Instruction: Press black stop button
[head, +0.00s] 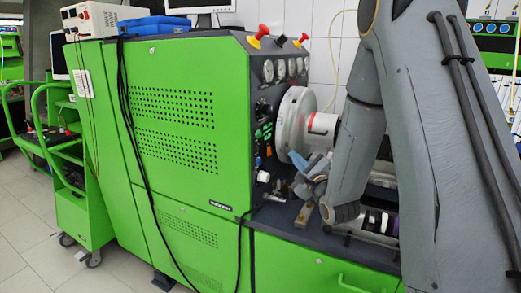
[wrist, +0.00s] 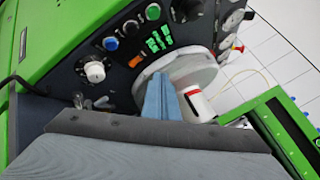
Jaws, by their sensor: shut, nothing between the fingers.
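My gripper shows as pale blue fingers (wrist: 160,78), shut together and empty, below and right of that row and apart from the black button. In the head view, my gripper (head: 296,160) is in front of the panel's lower right side, beside the large round chuck. The black button is too small to make out surely there.
A white knob (wrist: 95,72), an orange switch (wrist: 136,61) and green switches (wrist: 160,40) are on the same panel. The large grey chuck (head: 295,122) stands close to my fingers. Red emergency knobs (head: 262,31) are on top of the green bench (head: 185,120).

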